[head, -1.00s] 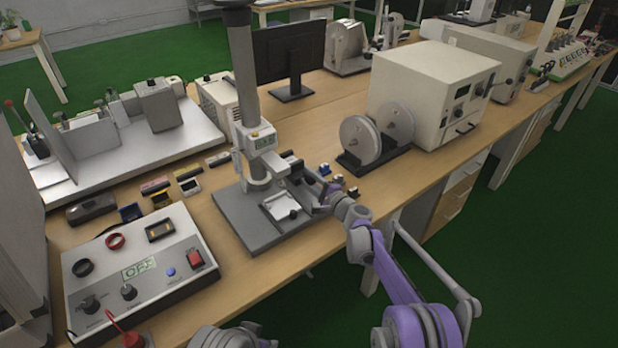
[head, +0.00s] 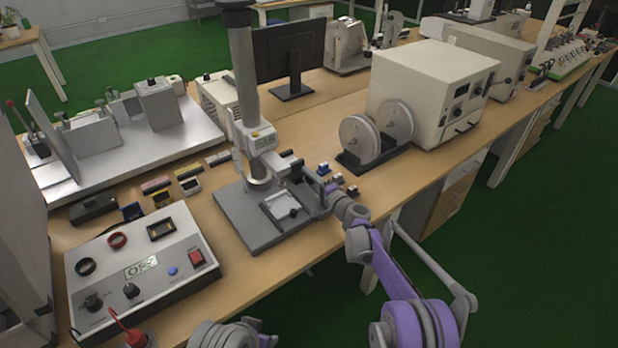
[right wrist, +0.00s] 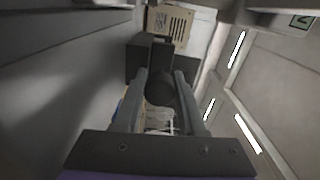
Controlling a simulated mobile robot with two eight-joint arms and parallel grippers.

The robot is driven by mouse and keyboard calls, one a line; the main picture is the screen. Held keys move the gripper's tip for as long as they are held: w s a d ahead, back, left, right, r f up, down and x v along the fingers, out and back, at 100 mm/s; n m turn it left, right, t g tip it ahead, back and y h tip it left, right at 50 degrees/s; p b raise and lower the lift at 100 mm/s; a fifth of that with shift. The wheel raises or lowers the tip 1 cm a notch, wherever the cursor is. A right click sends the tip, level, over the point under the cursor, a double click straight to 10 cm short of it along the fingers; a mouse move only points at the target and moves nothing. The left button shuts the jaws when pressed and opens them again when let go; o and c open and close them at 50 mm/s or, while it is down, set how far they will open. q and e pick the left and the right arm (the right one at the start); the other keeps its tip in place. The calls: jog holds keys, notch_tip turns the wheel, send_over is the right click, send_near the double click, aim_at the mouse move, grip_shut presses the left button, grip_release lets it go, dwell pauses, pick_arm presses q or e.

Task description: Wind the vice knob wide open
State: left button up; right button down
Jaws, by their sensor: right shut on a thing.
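The dark vice (right wrist: 147,62) is ahead of my right gripper in the right wrist view, with its round dark knob (right wrist: 160,90) between the two fingers. In the head view the vice (head: 293,169) is small and partly hidden beside the column of the test stand (head: 246,90). My right gripper (head: 314,186) reaches it from the lower right; in the right wrist view the gripper (right wrist: 162,98) is shut on the knob. How far apart the vice jaws stand cannot be told. My left gripper is not in view.
The stand's base (head: 240,222) lies below the gripper. Small coloured blocks (head: 338,180) lie just to the right. A twin-reel unit (head: 362,140) stands farther right. A control box (head: 140,278) sits at the front left. Green floor is clear at the right.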

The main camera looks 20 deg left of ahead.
jog(key=c, duration=0.5)
grip_release()
jog(key=v, duration=1.1)
jog(key=shift+a+f, duration=0.1)
